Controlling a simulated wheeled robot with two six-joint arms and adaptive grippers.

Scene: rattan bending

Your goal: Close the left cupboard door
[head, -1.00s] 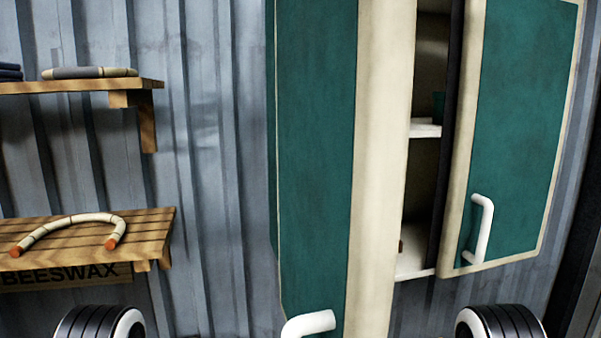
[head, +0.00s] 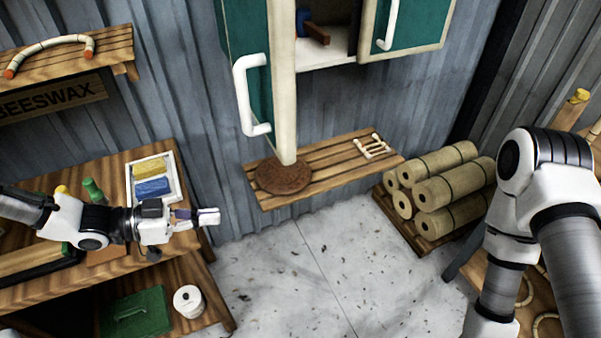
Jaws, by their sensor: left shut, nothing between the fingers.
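The left cupboard door (head: 245,69) is green with a cream edge and stands swung out wide from the cupboard, so its edge faces me. Its white handle (head: 243,95) is on the door's left face. The cupboard's inside shelf (head: 330,52) shows between the two doors. My left gripper (head: 213,217) is shut and empty, below and to the left of the door, clear of it, beside the workbench. My right arm shows at the right; its gripper is out of view.
The right cupboard door (head: 418,25) hangs at the upper right with its own white handle. A slatted shelf (head: 325,165) with a round brown disc (head: 284,176) lies under the cupboard. Rolls (head: 440,185) are stacked at right. A workbench (head: 105,185) with a tray (head: 153,180) stands left. Grey floor is open between.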

